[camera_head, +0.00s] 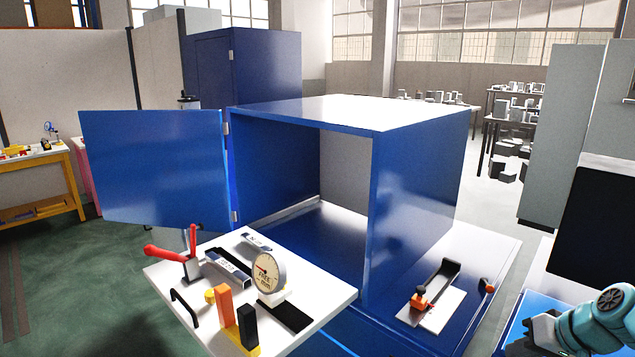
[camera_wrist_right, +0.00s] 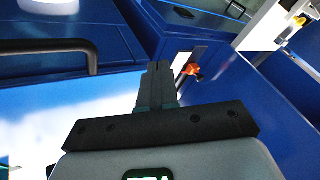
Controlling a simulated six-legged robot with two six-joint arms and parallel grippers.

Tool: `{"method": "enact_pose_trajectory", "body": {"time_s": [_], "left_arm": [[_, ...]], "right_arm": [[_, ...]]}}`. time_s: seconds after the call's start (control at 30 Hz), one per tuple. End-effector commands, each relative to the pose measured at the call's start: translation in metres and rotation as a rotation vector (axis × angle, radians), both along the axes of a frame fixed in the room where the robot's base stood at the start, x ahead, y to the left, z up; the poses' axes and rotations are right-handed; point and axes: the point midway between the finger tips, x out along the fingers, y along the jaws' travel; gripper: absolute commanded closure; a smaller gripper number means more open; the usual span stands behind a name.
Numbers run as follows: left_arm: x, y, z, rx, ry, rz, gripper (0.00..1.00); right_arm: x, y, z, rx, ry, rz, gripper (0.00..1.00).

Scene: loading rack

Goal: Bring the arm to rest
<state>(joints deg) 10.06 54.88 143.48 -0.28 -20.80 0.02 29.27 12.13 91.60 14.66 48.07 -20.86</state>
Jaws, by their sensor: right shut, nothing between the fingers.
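My right arm (camera_head: 600,320), teal with a dark round joint, comes in at the bottom right corner of the head view. Its grey gripper (camera_head: 514,346) is low in that corner, to the right of the blue cabinet and apart from it. In the right wrist view the two dark fingers of the right gripper (camera_wrist_right: 157,68) lie together, shut, with nothing between them. My left gripper is in neither view.
The blue cabinet (camera_head: 415,200) stands open, its door (camera_head: 155,165) swung left. A white board (camera_head: 190,310) with a dial gauge (camera_head: 268,272) and a red-handled clamp (camera_head: 180,255) sits before it. An orange-knobbed latch fixture (camera_head: 432,300) lies right of the cabinet.

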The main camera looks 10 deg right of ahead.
Motion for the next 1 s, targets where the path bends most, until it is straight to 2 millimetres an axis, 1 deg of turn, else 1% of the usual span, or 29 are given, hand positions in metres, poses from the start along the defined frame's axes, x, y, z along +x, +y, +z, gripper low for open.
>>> {"method": "enact_pose_trajectory", "body": {"time_s": [0.1,0.13,0.3,0.47,0.5,0.57,0.67,0.77,0.8,0.83,0.87,0.9,0.97,1.0], "left_arm": [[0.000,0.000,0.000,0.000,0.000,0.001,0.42],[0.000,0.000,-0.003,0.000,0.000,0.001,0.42],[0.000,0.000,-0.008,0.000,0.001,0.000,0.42],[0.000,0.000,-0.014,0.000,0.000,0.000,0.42],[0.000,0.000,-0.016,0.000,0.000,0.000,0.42],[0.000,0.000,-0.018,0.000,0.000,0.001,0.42],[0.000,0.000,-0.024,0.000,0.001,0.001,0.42],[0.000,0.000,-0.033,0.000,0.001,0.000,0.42],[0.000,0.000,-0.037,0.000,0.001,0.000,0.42],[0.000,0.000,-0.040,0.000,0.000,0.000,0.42],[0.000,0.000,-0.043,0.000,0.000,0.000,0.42],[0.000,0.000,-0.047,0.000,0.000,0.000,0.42],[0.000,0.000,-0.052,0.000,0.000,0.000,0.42],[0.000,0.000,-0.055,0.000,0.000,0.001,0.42]], "right_arm": [[0.001,-0.001,-0.001,0.001,0.001,0.000,1.00],[0.002,0.004,-0.016,0.006,0.016,0.003,1.00],[0.010,0.024,-0.064,0.015,0.062,0.006,1.00],[0.010,0.048,-0.112,0.019,0.109,0.014,1.00],[0.009,0.055,-0.127,0.020,0.123,0.017,1.00],[0.006,0.068,-0.149,0.022,0.145,0.023,1.00],[-0.003,0.095,-0.193,0.023,0.188,0.039,1.00],[-0.023,0.134,-0.249,0.023,0.245,0.068,1.00],[-0.035,0.153,-0.274,0.023,0.271,0.086,1.00],[-0.046,0.168,-0.293,0.022,0.289,0.099,1.00],[-0.059,0.182,-0.310,0.021,0.307,0.114,1.00],[-0.076,0.201,-0.331,0.020,0.329,0.133,1.00],[-0.105,0.227,-0.357,0.022,0.360,0.162,1.00],[-0.123,0.242,-0.371,0.022,0.376,0.183,1.00]]}}
